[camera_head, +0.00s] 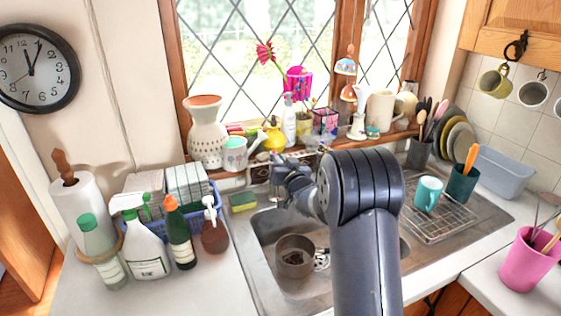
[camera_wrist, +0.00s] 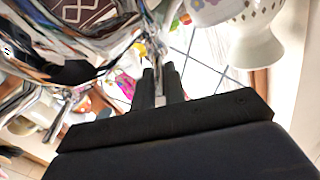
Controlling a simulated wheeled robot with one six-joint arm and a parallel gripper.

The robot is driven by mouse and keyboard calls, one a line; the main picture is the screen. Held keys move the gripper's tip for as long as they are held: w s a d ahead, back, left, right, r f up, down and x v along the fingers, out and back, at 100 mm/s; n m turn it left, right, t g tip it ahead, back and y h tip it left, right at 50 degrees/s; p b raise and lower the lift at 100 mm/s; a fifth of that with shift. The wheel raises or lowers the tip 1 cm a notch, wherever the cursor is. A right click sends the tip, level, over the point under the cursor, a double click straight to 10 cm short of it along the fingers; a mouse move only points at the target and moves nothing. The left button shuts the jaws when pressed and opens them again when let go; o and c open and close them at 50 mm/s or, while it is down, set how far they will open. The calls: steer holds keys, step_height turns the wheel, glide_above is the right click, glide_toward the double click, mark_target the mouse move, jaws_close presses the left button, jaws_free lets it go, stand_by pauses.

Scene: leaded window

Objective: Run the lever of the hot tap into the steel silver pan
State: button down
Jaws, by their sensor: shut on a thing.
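The steel silver pan (camera_head: 284,243) stands upright in the left part of the sink, with something dark in its bottom. My gripper (camera_head: 279,188) is above and behind the pan, at the back edge of the sink by the tap. In the wrist view my gripper (camera_wrist: 160,82) has its dark fingers close together, with a shiny metal piece between them. This looks like the lever of the hot tap (camera_wrist: 150,22). The chrome tap body (camera_wrist: 95,48) fills the upper left of that view. My arm hides much of the tap in the head view. I cannot make out running water.
A sponge (camera_head: 243,201) lies left of the tap. Several bottles, including a white spray bottle (camera_head: 146,245), stand on the left counter. A white vase (camera_head: 207,145) and ornaments line the windowsill. A drying rack (camera_head: 441,222) holds a turquoise mug (camera_head: 428,193) on the right.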

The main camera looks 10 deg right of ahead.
stand_by(0.4)
steer(key=n+y+p, duration=0.1)
steer(key=y, duration=0.1)
steer(key=d+n+g+y+p, duration=0.1)
steer(key=y+p, duration=0.1)
steer(key=w+d+n+g+y+p, duration=0.1)
steer(key=n+y, duration=0.1)
steer(key=shift+r, duration=0.15)
stand_by(0.4)
steer(key=c, duration=1.5)
jaws_free()
steer(key=shift+o, duration=0.2)
steer(key=shift+s, duration=0.1)
steer(key=shift+d, duration=0.1)
steer(key=b+v, duration=0.2)
steer(key=v, duration=0.8)
steer(key=shift+s+d+b, duration=0.25)
steer(key=shift+s+b, duration=0.05)
steer(key=shift+b, duration=0.1)
